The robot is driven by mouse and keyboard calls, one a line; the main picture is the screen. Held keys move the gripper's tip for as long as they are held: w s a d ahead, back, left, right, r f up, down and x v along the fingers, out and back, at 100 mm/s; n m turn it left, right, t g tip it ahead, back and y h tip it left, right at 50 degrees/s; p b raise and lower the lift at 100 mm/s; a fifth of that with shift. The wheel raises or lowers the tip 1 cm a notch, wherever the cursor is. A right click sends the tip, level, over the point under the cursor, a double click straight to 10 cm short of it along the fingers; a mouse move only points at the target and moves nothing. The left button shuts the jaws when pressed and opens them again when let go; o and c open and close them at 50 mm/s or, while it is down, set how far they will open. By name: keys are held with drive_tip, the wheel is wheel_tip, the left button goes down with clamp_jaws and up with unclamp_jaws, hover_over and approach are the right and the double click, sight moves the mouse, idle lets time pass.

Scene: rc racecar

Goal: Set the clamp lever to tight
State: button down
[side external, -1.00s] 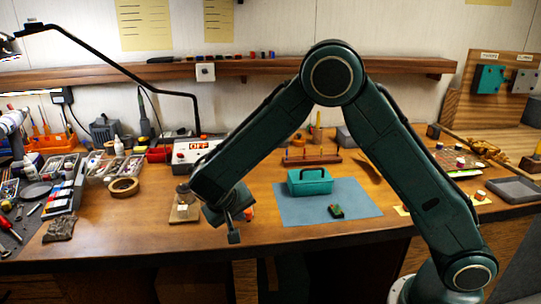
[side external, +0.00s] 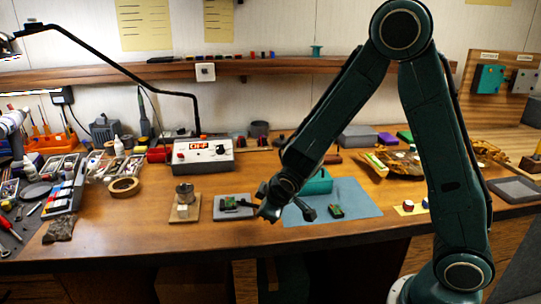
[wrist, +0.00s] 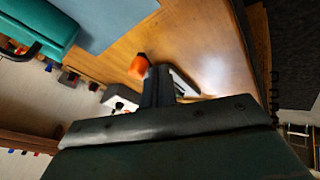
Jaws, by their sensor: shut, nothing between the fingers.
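My gripper (side external: 266,207) is low over the front of the bench, just right of a grey fixture plate (side external: 224,213) that bears a green circuit board (side external: 229,203). In the wrist view my gripper's dark fingers (wrist: 159,86) are together and empty. An orange knob (wrist: 139,66), which looks like the clamp lever's tip, is just beyond and beside the fingertips. I cannot tell whether they touch. In the side view my gripper hides this knob, and the lever's angle cannot be read.
A power supply (side external: 203,153) is behind.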

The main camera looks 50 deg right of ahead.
drive_tip(key=shift+d, duration=1.8)
drive_tip(key=shift+w+d, duration=0.2)
drive_tip(key=shift+d, duration=0.65)
drive_tip(key=shift+w, duration=0.1)
drive_tip(key=shift+r, duration=0.1)
drive_tip(key=shift+s+a, duration=0.65)
drive_tip(key=shift+s, duration=0.15)
drive_tip(key=shift+s+a, duration=0.6)
drive_tip(key=shift+s, duration=0.2)
drive_tip(key=s+r, duration=0.6)
drive_tip(key=r, duration=0.1)
drive_tip(key=shift+s+r, duration=0.2)
drive_tip(key=shift+r, duration=0.15)
drive_tip(key=shift+d, duration=0.1)
drive_tip(key=shift+r, duration=0.1)
